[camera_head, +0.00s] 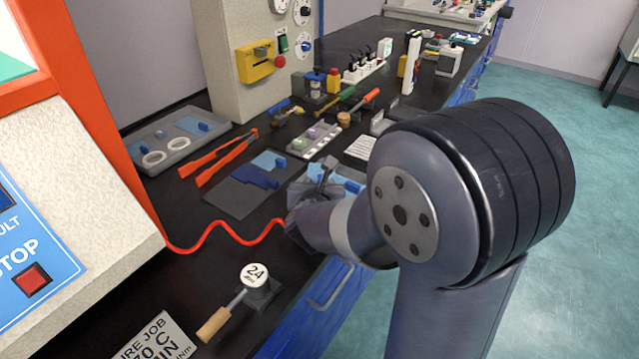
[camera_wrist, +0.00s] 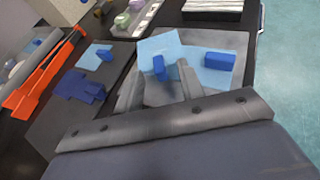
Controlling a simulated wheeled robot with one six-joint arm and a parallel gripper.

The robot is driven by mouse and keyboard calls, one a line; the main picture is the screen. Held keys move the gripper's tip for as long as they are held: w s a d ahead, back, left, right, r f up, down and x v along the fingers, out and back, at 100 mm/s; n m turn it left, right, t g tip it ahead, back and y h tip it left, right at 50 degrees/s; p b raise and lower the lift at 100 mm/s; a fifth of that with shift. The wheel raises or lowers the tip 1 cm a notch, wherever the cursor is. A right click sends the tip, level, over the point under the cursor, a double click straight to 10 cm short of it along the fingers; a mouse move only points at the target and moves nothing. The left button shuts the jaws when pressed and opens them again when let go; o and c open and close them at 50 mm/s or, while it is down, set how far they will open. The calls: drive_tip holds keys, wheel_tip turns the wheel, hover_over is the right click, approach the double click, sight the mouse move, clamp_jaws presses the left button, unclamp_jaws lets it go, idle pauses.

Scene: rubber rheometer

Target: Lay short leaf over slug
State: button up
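Two light blue leaves lie on a grey plate (camera_wrist: 240,42) in the wrist view. The left leaf (camera_wrist: 152,45) has an upright blue tab (camera_wrist: 158,68); the right leaf (camera_wrist: 208,76) has a wider blue tab (camera_wrist: 220,61). I cannot tell which is the short leaf. My gripper (camera_wrist: 161,66) is open, its fingers on either side of the left leaf's tab with gaps showing. In the head view my gripper (camera_head: 310,205) is low over this plate and partly hides it. Small green and purple pieces (camera_wrist: 122,20) sit in a tray; I cannot tell whether one is the slug.
Left of my gripper, a dark plate (camera_wrist: 45,125) holds a light blue leaf and a dark blue one. Orange-handled tongs (camera_head: 218,158) lie beyond it. A red cable (camera_head: 215,228) crosses the bench. A timer-like dial (camera_head: 255,275) stands near the front edge.

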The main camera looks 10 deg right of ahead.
drive_tip(key=p+v, duration=0.1)
drive_tip(key=v, duration=0.9)
drive_tip(key=shift+s+r+p, duration=0.1)
drive_tip(key=shift+r+p, duration=0.05)
drive_tip(key=shift+p, duration=0.2)
drive_tip(key=b+x, duration=0.2)
drive_tip(key=x, duration=0.9)
drive_tip(key=shift+d, duration=0.1)
drive_tip(key=shift+r+p, duration=0.55)
drive_tip(key=shift+p, duration=0.3)
drive_tip(key=shift+s+r+p, duration=0.1)
drive_tip(key=shift+r+p, duration=0.6)
drive_tip(key=shift+p, duration=0.1)
drive_tip(key=shift+f, duration=0.15)
